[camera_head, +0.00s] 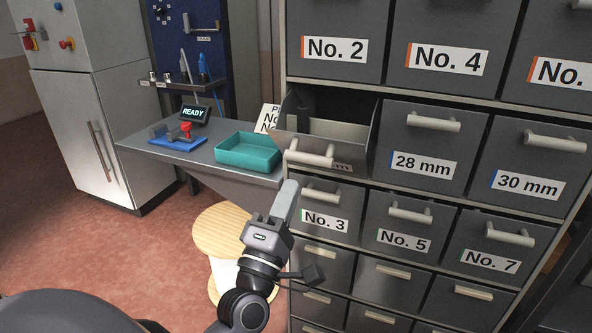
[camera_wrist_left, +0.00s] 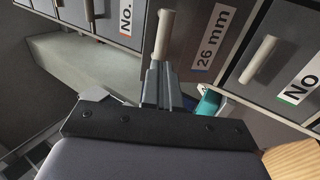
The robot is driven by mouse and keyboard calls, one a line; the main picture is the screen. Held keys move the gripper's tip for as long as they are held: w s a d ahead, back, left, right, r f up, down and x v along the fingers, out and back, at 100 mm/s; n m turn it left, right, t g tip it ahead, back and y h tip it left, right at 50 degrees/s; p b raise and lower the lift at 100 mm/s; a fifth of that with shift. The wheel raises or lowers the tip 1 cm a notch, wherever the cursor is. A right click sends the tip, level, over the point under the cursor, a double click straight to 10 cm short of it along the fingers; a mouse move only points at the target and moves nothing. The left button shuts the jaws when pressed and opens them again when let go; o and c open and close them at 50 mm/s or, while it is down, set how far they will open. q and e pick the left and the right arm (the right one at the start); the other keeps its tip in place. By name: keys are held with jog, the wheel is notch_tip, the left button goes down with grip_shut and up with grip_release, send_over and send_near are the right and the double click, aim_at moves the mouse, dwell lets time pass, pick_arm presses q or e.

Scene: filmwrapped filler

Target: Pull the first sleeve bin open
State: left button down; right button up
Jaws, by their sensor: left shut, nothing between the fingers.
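The first sleeve bin (camera_head: 325,138), at the left of the mm row, stands pulled out from the cabinet with its open top showing. Its pale bar handle (camera_head: 309,156) is at the front. In the left wrist view its label (camera_wrist_left: 214,37) reads 26 mm, and its handle shows there too (camera_wrist_left: 163,32). My left gripper (camera_head: 289,187) is just below and left of the handle in the head view. Its fingers (camera_wrist_left: 157,72) are shut with nothing between them, their tips close to the handle; I cannot tell whether they touch it. My right gripper is out of view.
The 28 mm (camera_head: 417,148) and 30 mm (camera_head: 524,168) bins are shut. The No. 3 bin (camera_head: 318,210) sits below. A bench (camera_head: 205,147) holds a teal tray (camera_head: 249,150) at the left. A wooden spool (camera_head: 222,235) stands on the floor by my arm.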

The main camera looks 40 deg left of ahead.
aim_at(301, 161)
pick_arm(q)
jog(key=shift+p+x, duration=0.4)
jog(key=shift+x, duration=1.7)
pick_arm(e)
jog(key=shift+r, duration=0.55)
